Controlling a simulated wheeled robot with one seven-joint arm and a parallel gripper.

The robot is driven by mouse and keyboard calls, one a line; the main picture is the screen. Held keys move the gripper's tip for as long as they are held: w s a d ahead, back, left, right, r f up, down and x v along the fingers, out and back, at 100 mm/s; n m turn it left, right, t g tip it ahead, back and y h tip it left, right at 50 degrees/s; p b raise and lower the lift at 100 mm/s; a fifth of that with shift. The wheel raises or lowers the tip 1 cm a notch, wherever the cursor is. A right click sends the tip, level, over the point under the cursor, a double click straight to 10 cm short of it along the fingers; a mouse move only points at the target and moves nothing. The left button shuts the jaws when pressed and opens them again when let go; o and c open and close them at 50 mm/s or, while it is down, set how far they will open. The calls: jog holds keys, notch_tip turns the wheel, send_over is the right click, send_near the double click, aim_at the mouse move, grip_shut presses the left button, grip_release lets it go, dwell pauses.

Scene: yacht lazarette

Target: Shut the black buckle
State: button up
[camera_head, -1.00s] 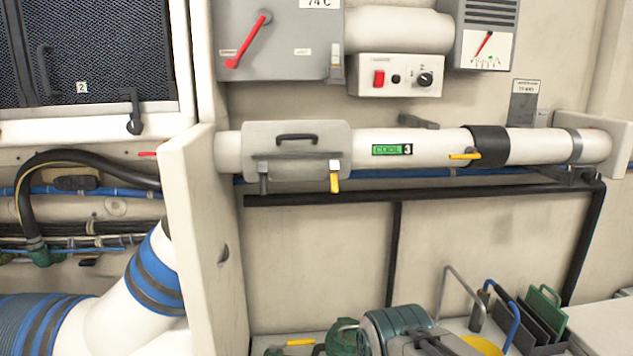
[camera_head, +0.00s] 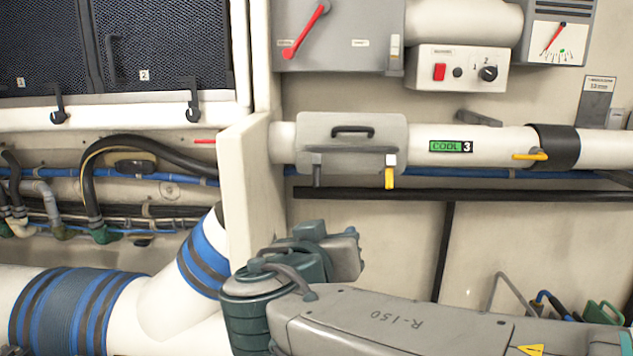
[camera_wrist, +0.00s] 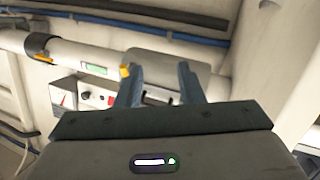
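A grey hatch cover (camera_head: 352,139) with a dark handle sits on the white pipe. A black buckle (camera_head: 317,172) hangs at the left of its lower edge, and a yellow buckle (camera_head: 389,177) hangs at the right. In the wrist view the scene appears upside down. There my gripper (camera_wrist: 160,78) is open and empty, its two fingers apart in front of the hatch cover (camera_wrist: 165,62). The yellow buckle (camera_wrist: 126,71) shows beside the left finger. I cannot make out the black buckle there; a finger may hide it. The fingertips are not visible in the head view.
A pale upright panel (camera_head: 245,200) stands left of the hatch, close to my arm. A black rail (camera_head: 470,195) runs below the pipe. A switch box (camera_head: 457,68) is above it. Mesh lockers (camera_head: 160,45) with dark latches are at upper left. White ducting (camera_head: 165,300) is at lower left.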

aim_at(315, 181)
jog(key=a+r+t+y, duration=0.2)
jog(key=a+r+t, duration=0.1)
jog(key=a+r, duration=0.2)
jog(key=w+d+p, duration=0.1)
jog(key=w, duration=0.3)
jog(key=w+p, duration=0.2)
jog(key=w, duration=0.2)
jog(key=w+d+p, duration=0.1)
jog(key=w+p, duration=0.1)
jog(key=w, duration=0.3)
jog(key=shift+d+f, duration=0.2)
jog(key=shift+d, duration=0.1)
grip_shut()
